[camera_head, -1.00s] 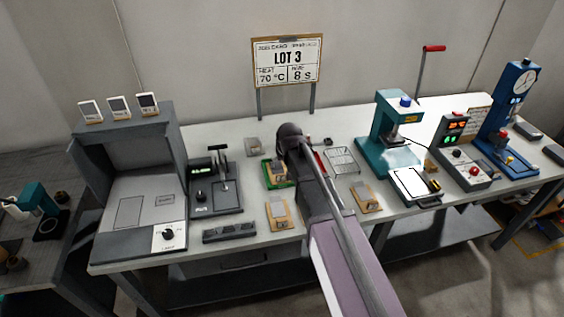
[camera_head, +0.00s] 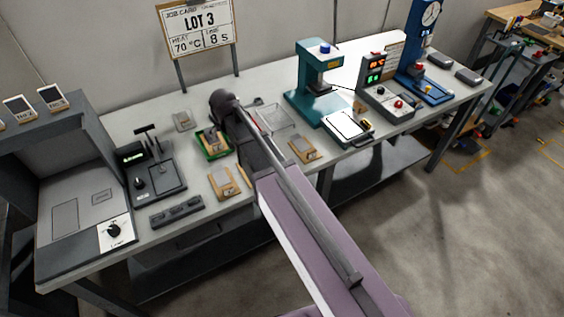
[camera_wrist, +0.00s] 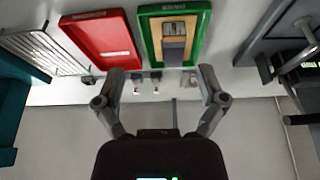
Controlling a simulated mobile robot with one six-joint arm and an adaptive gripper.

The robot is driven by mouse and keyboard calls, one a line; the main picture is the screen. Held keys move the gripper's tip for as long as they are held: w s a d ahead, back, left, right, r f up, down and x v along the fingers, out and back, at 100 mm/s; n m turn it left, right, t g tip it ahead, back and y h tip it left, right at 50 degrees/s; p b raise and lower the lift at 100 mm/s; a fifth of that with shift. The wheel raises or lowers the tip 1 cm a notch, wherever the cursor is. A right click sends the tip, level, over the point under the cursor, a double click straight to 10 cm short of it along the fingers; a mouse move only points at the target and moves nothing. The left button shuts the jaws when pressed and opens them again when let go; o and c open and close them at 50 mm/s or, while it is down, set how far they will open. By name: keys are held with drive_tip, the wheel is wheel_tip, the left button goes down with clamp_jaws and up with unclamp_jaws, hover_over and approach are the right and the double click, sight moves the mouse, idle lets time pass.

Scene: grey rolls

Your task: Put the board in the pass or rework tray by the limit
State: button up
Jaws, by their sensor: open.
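The green tray (camera_head: 204,154) stands near the middle of the bench with a tan-and-grey board (camera_head: 212,140) lying in it. In the wrist view the green tray (camera_wrist: 205,12) and board (camera_wrist: 174,42) sit just beyond my fingertips. The red tray (camera_wrist: 103,38) lies beside it and looks empty; in the head view my arm hides most of it. The job card (camera_head: 201,30) reads LOT 3, 70 °C, 8 S.
Two more tan-and-grey pieces (camera_head: 228,183) (camera_head: 303,149) lie along the front. A wire rack (camera_head: 276,118) stands behind my arm. A teal press (camera_head: 316,85), control box (camera_head: 383,92) and blue gauge stand (camera_head: 424,62) are right; a grey hooded station (camera_head: 82,205) and lever device (camera_head: 154,172) left.

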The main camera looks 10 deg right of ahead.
drive_tip(key=s+d+f+m+g+h, duration=0.1)
drive_tip(key=s+d+m+g, duration=0.1)
drive_tip(key=s+d, duration=1.6)
drive_tip(key=shift+s+d+m+g, duration=0.4)
drive_tip(key=shift+s+g, duration=0.5)
drive_tip(key=shift+s, duration=0.05)
